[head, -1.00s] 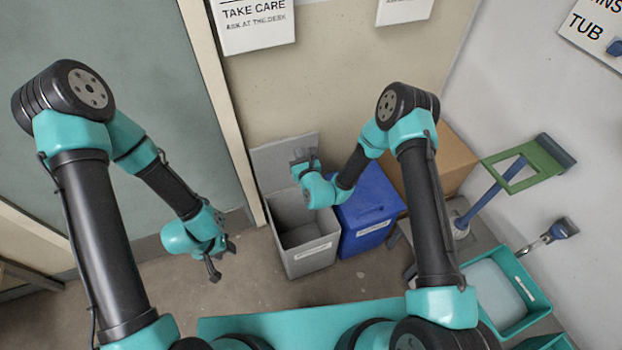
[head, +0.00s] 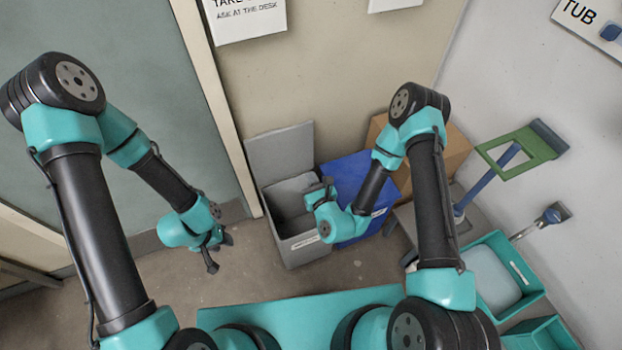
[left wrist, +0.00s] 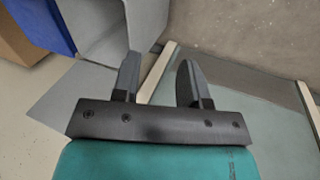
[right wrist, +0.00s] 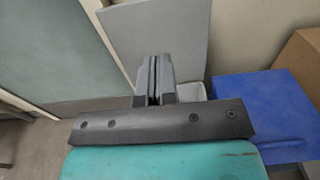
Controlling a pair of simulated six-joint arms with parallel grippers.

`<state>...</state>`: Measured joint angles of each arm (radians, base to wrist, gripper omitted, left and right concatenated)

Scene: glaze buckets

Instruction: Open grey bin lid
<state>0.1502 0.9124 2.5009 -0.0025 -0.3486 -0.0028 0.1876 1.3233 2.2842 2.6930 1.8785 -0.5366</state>
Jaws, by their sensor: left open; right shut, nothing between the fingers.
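The grey bin (head: 300,248) stands on the floor against the back wall. Its lid (head: 281,153) is raised and leans back toward the wall, so the bin's inside shows. The lid also shows in the right wrist view (right wrist: 165,35), behind the fingers. My right gripper (head: 326,184) is shut and empty, over the right side of the bin opening and in front of the lid; I cannot tell that it touches anything. My left gripper (head: 221,252) is open and empty, left of the bin and apart from it. The bin is partly in the left wrist view (left wrist: 112,22).
A blue bin (head: 345,180) with its lid shut stands right beside the grey bin. A cardboard box (head: 447,150) is behind it. A grey stand (head: 400,225) and teal tubs (head: 505,275) are at the right. Floor (head: 245,285) in front of the bins is clear.

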